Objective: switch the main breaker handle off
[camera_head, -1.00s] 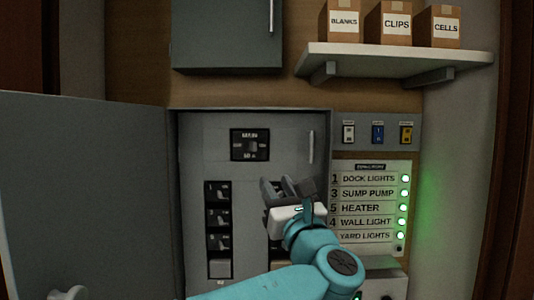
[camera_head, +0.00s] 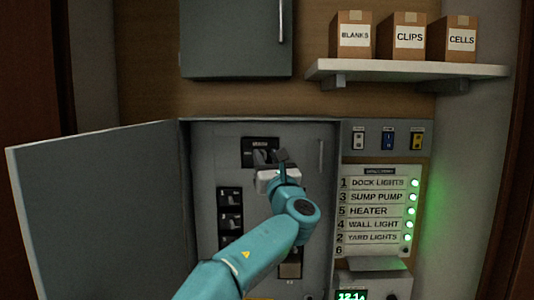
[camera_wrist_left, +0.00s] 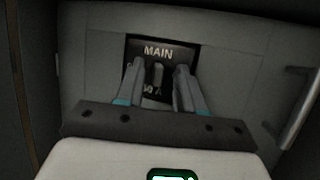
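The main breaker (camera_head: 248,150) is a black block high in the open panel, partly covered by my gripper. In the left wrist view its label reads MAIN, and its grey handle (camera_wrist_left: 157,72) stands upright in the middle of the black plate (camera_wrist_left: 187,52). My left gripper (camera_head: 268,160) is right in front of the breaker. In the left wrist view the fingers of that gripper (camera_wrist_left: 158,84) are apart, one on each side of the handle, with dark gaps showing between. Whether the tips reach the handle's depth cannot be told. My right gripper is out of view.
The panel door (camera_head: 100,210) is swung open to the left. Small black breakers (camera_head: 230,218) line the panel below. A label board (camera_head: 376,212) with several lit green lamps and three switches (camera_head: 388,140) are on the right. A shelf (camera_head: 405,70) with three boxes is above.

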